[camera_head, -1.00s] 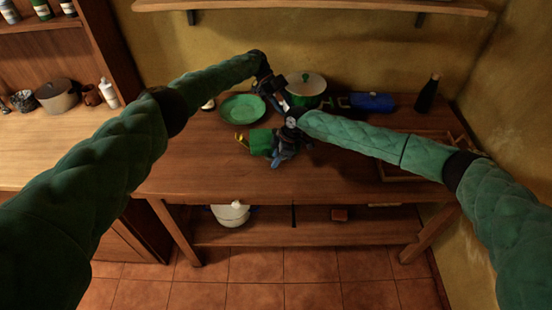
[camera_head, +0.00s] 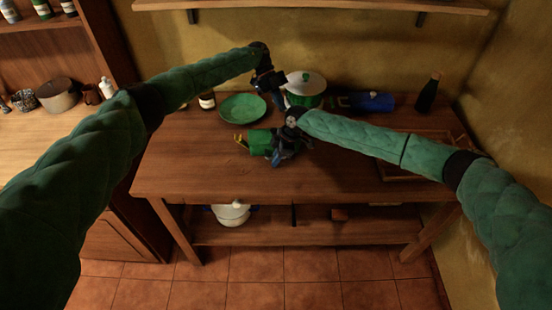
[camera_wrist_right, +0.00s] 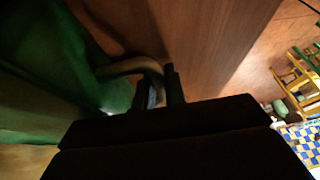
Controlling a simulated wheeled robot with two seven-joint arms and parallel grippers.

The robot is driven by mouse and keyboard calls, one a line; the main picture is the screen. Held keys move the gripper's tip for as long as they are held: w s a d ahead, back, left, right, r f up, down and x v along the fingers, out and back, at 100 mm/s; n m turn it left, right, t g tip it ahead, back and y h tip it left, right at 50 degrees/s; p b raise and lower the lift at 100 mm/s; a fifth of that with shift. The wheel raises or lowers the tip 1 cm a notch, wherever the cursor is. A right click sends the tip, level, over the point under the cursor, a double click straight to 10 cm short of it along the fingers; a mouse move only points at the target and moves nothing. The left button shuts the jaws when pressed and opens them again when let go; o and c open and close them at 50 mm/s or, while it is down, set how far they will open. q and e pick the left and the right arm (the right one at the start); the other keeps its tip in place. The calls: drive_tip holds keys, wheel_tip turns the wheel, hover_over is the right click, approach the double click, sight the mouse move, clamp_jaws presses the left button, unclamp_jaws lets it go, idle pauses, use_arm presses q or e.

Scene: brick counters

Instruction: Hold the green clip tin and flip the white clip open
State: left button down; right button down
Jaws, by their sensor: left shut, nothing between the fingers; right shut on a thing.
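The green clip tin (camera_head: 260,143) is on or just above the brown table in the head view, with a yellow part at its left end. My right gripper (camera_head: 279,155) is at its right side and hides part of it. In the right wrist view, a large green surface (camera_wrist_right: 40,75) fills the left, and a tan curved loop (camera_wrist_right: 130,67) runs to the fingers of my right gripper (camera_wrist_right: 158,88), which are shut on it. My left gripper (camera_head: 284,101) is shut and empty, above and behind the right wrist. I cannot make out a white clip.
A green plate (camera_head: 242,107) lies behind the tin. A green pot (camera_head: 305,92) with a white lid stands close behind my left gripper. The table (camera_head: 195,170) is clear at the front left.

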use_arm(q)
drive_tip(key=s+d+r+m+t+y, duration=0.1)
drive_tip(key=s+d+t+y, duration=0.3)
drive_tip(key=d+t, duration=0.1)
drive_tip(key=shift+d+r, duration=0.15)
drive_tip(key=shift+d, duration=0.05)
drive_tip(key=shift+w+a+x, duration=0.15)
drive_tip(key=shift+w+x, duration=0.1)
drive_tip(key=shift+x, duration=1.05)
drive_tip(key=shift+w+a+x, duration=0.15)
drive_tip(key=shift+w+x, duration=0.05)
drive_tip(key=shift+x, duration=1.15)
drive_tip(key=shift+w+a+x, duration=0.2)
drive_tip(key=shift+w+x, duration=0.05)
drive_tip(key=shift+x, duration=1.05)
drive_tip(key=shift+d, duration=0.25)
